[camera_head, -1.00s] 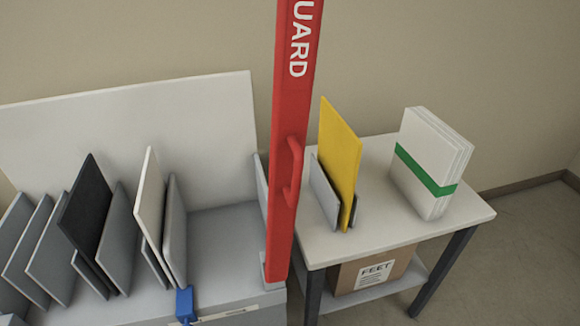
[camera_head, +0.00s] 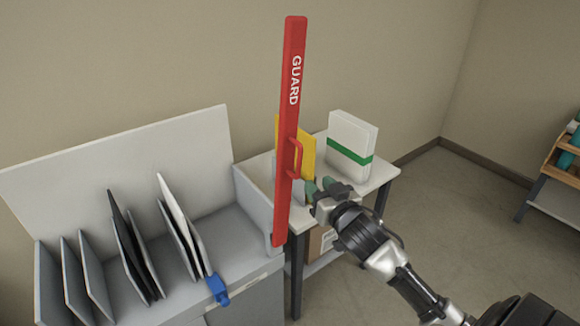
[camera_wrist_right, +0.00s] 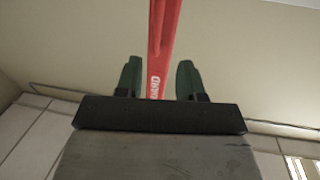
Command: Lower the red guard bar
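The red guard bar (camera_head: 292,110) stands upright at the right end of the grey rack unit, with white GUARD lettering and a red handle (camera_head: 298,158) on its right side. My right gripper (camera_head: 315,187) is just right of the bar, slightly below the handle. In the right wrist view the green fingers of the gripper (camera_wrist_right: 158,80) are apart, with the red bar (camera_wrist_right: 163,40) showing between them in the picture. I cannot tell whether they touch the handle. My left gripper is not in view.
The grey rack unit (camera_head: 255,255) holds several panels, with a blue clip (camera_head: 217,289) at its front. A side table (camera_head: 377,187) behind my right gripper carries a yellow panel (camera_head: 308,140) and a white stack with a green band (camera_head: 350,160).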

